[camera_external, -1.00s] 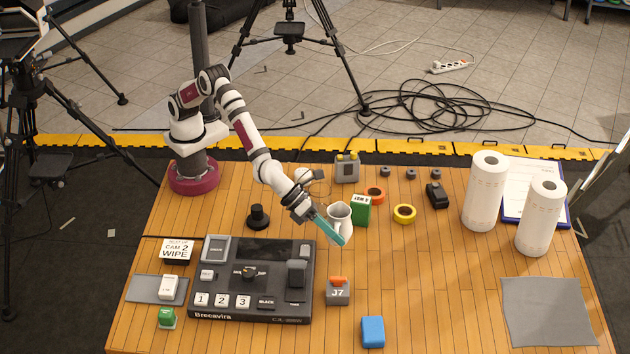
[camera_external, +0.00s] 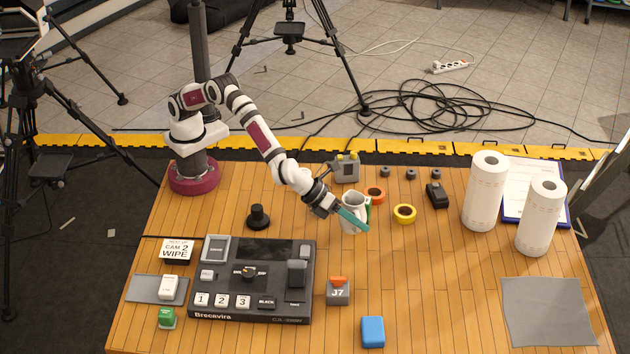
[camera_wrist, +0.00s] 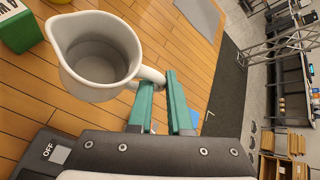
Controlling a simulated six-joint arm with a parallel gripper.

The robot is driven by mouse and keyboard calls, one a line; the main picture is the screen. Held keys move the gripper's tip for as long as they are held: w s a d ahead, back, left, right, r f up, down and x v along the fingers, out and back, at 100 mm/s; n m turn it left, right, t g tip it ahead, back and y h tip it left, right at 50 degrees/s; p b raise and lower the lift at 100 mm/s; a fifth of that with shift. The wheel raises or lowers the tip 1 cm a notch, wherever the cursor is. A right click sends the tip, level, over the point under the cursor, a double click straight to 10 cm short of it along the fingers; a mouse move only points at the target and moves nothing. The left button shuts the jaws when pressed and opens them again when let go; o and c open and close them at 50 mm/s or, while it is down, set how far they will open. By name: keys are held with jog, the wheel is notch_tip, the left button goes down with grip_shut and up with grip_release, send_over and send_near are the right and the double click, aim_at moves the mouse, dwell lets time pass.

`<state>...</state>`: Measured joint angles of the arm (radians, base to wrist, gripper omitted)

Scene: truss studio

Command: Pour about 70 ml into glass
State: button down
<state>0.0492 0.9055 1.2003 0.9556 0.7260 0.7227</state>
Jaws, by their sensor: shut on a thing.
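A white pitcher (camera_external: 351,212) with a spout is at my gripper (camera_external: 352,220), in the middle of the table's back half. In the wrist view the pitcher (camera_wrist: 97,62) shows its open mouth and grey inside; I cannot tell a liquid level. The teal fingers of my gripper (camera_wrist: 160,100) are shut on the pitcher's handle (camera_wrist: 151,75). In the external view the fingers and wrist hide part of the pitcher. I cannot tell whether its base touches the table. I cannot make out a drinking glass in either view.
A green box (camera_external: 369,209) is largely hidden behind the pitcher. Orange tape (camera_external: 375,195) and yellow tape (camera_external: 404,213) lie to the right. Two paper rolls (camera_external: 486,195) stand further right. A black switcher panel (camera_external: 253,300) lies front left.

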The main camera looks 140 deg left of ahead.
jog(key=s+a+n+g+y, duration=0.2)
jog(key=s+a+n+g, duration=0.1)
jog(key=a, duration=0.4)
jog(key=s+a+f+n+g+y, duration=0.1)
jog(key=s+a+n+g, duration=0.2)
jog(key=a, duration=0.4)
jog(key=n+g, duration=0.1)
jog(key=n, duration=0.1)
jog(key=shift+f+n+y, duration=0.15)
jog(key=shift+n+y, duration=0.25)
jog(key=shift+s, duration=0.15)
jog(key=s+r+n+t+y, duration=0.1)
jog(key=s+r+n+t, duration=0.1)
jog(key=s+t, duration=0.1)
jog(key=s+d+r+n+t+y, duration=0.1)
jog(key=s+r+n+t+y, duration=0.1)
jog(key=s, duration=0.3)
jog(key=shift+s+d+r+n+t, duration=0.2)
jog(key=shift+s+r+n+t, duration=0.15)
jog(key=shift+n+t, duration=0.25)
jog(key=shift+s+d+f+n+t+y, duration=0.15)
jog(key=shift+s+f+n+t+y, duration=0.1)
jog(key=shift+s+n+t+y, duration=0.35)
jog(key=shift+s+d+f+n+t+y, duration=0.1)
jog(key=shift+s+f+n+t+y, duration=0.25)
jog(key=shift+s+n, duration=0.3)
dwell(1.0)
